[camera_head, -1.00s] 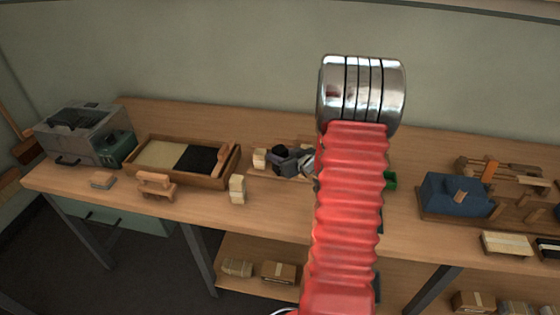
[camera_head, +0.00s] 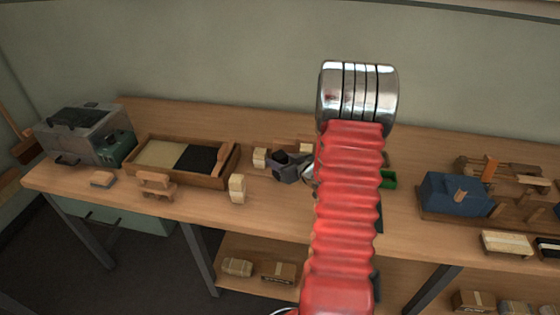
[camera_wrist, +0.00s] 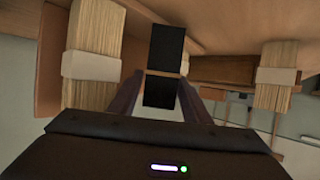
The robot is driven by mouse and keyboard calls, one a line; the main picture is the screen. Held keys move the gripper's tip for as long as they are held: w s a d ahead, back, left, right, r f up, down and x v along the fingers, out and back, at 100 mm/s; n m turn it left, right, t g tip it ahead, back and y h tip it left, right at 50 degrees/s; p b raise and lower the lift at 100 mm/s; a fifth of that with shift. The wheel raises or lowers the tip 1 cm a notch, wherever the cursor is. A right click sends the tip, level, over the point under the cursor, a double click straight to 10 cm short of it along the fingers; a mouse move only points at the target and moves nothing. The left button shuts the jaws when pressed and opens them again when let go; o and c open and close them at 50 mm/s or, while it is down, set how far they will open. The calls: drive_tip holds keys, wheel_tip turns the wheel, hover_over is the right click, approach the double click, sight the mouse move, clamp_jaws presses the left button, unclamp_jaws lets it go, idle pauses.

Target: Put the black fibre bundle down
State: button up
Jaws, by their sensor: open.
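The black fibre bundle (camera_wrist: 163,50) has a thin tan band around its middle. In the wrist view it stands between the two fingers of my gripper (camera_wrist: 158,95), with its lower end reaching down between them. The jaws are open, and I cannot tell whether either finger touches the bundle. In the head view my gripper (camera_head: 284,166) is a small dark shape low over the bench (camera_head: 270,205), left of my red arm. The bundle is not clearly distinguishable from the dark gripper there.
Pale fibre bundles with light bands stand left (camera_wrist: 92,62) and right (camera_wrist: 274,76) in the wrist view. In the head view a wooden tray (camera_head: 222,176) with pale and black fibres lies to the left. A blue block (camera_head: 452,194) is to the right. The bench front is mostly clear.

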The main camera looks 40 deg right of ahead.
drive_tip(key=shift+r, duration=0.1)
drive_tip(key=v, duration=1.2)
drive_tip(key=shift+a, duration=0.1)
idle(0.4)
drive_tip(key=w+a+r+g+h, duration=0.3)
drive_tip(key=a+r+g, duration=0.1)
drive_tip(key=a+r, duration=0.75)
drive_tip(key=s+a+r+g+y, duration=0.2)
drive_tip(key=s+a, duration=0.6)
drive_tip(key=a, duration=0.4)
drive_tip(key=s+a+r+n+g+y, duration=0.1)
drive_tip(key=s+a+r+y, duration=0.1)
drive_tip(key=s+a, duration=0.6)
drive_tip(key=a+r, duration=0.1)
drive_tip(key=a, duration=0.3)
drive_tip(key=shift+s+a+r+g+y, duration=0.2)
drive_tip(key=shift+s+g+y, duration=0.1)
drive_tip(key=shift+s+g, duration=0.1)
drive_tip(key=shift+d, duration=0.15)
